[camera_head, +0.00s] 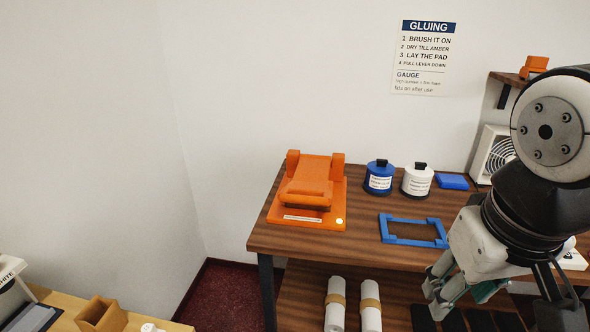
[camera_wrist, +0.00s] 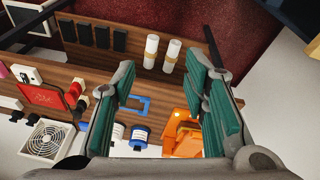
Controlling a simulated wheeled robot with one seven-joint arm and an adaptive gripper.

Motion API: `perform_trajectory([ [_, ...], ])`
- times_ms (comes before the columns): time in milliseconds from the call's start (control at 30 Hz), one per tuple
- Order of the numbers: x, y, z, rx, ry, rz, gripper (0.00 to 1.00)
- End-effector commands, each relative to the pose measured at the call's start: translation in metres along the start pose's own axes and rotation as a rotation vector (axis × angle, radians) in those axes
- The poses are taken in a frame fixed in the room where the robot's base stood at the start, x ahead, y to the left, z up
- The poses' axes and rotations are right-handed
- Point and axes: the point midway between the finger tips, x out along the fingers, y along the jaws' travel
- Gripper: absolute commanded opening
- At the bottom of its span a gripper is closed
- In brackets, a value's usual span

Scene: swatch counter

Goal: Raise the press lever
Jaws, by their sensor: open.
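The orange press (camera_head: 308,185) stands at the left end of the wooden counter. Its base plate has a white label and a small yellow light at the front. A broad orange slab, which looks like the lever, lies low between two rear posts, with its thick front edge just above the base. My gripper (camera_head: 445,298) is open and empty, in front of the counter and well right of the press. In the wrist view, my gripper (camera_wrist: 160,85) has its fingers wide apart, and the right finger hides part of the press (camera_wrist: 176,130).
A blue pot (camera_head: 379,180) and a white pot (camera_head: 417,182) stand right of the press. A fan (camera_head: 493,152) stands at the right. Rolls (camera_head: 336,305) lie on the lower shelf.

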Motion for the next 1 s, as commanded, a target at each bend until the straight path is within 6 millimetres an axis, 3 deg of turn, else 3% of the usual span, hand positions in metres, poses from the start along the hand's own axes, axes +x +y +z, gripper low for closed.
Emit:
perform_trajectory([
  [300,0.055,0.013,-0.055,-0.094,-0.214,0.294,0.40],
  [567,0.098,0.003,-0.114,-0.197,-0.235,0.611,0.40],
  [767,0.131,-0.025,-0.164,-0.301,-0.146,0.866,0.40],
  [1000,0.169,-0.090,-0.221,-0.454,0.092,1.141,0.40],
])
